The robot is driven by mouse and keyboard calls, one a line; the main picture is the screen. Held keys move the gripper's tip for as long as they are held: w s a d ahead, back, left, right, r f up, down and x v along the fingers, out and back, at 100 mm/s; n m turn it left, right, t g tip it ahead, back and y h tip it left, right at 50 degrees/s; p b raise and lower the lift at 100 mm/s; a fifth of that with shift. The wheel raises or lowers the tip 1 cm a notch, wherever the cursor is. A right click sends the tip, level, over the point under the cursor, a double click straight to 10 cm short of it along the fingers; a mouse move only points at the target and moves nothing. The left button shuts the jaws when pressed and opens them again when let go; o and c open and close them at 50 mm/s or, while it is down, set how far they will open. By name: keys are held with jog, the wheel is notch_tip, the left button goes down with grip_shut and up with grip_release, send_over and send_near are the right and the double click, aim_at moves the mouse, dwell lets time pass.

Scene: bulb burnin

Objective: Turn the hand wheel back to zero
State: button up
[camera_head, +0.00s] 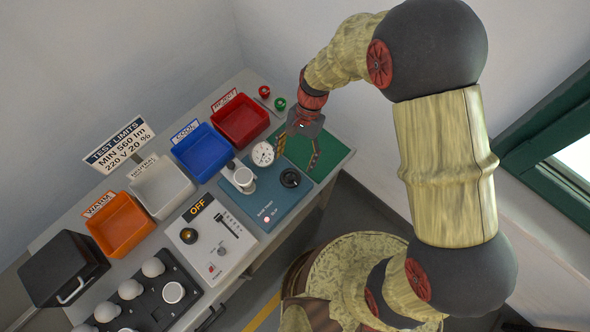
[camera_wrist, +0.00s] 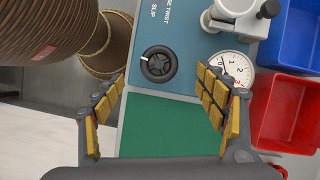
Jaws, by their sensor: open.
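The hand wheel (camera_head: 290,178) is a small black knob on the blue panel (camera_head: 252,210). In the wrist view the hand wheel (camera_wrist: 158,63) has a round rim with spokes and a white mark at its left edge. A white dial gauge (camera_head: 263,154) stands beside it; in the wrist view the dial (camera_wrist: 236,68) shows numbers and is partly covered by a finger. My gripper (camera_head: 298,160) is open and empty above the green mat. In the wrist view my gripper (camera_wrist: 160,110) has its fingers apart, with the wheel beyond and between them.
The green mat (camera_head: 330,151) lies right of the panel. A white cup-like fixture (camera_head: 243,178) stands on the panel. Red (camera_head: 240,119), blue (camera_head: 203,150), white (camera_head: 162,186) and orange (camera_head: 121,222) bins line the back.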

aim_at(290, 177)
jog(key=shift+d+f, duration=0.1)
jog(key=shift+f, duration=0.35)
jog(key=b+x, duration=0.1)
jog(key=x, duration=0.6)
jog(key=shift+r, duration=0.1)
jog(key=c, duration=0.3)
jog(key=c, duration=0.8)
jog(key=shift+c, duration=0.3)
